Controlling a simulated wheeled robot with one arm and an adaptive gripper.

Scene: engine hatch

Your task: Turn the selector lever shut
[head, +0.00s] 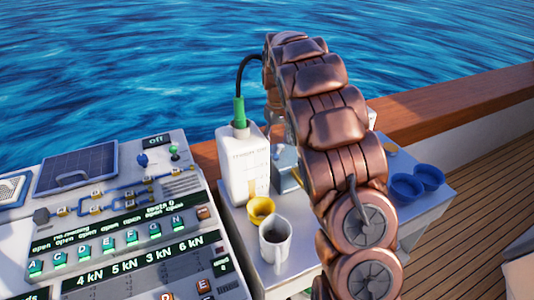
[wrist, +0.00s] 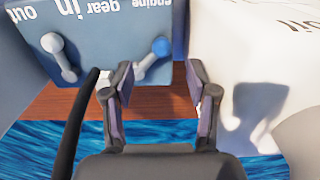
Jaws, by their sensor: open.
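In the wrist view a blue-grey box (wrist: 105,25) carries upside-down labels reading "engine" and "gear in out". It has a grey lever (wrist: 60,62) at left and a lever with a blue knob (wrist: 160,47) nearer the middle. No label names either one a selector. My gripper (wrist: 160,80) is open and empty, its fingertips just below the blue-knobbed lever in the picture; I cannot tell if they touch. In the head view the box (head: 286,170) is mostly hidden behind my arm, and my gripper is hidden too.
A white canister (head: 243,175) with a green nozzle (head: 239,112) and black hose (head: 246,66) stands beside the box; the hose passes close to my gripper. A mug (head: 275,247), yellow cup (head: 261,209) and blue cups (head: 428,177) share the tabletop. A control console (head: 120,225) stands at left.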

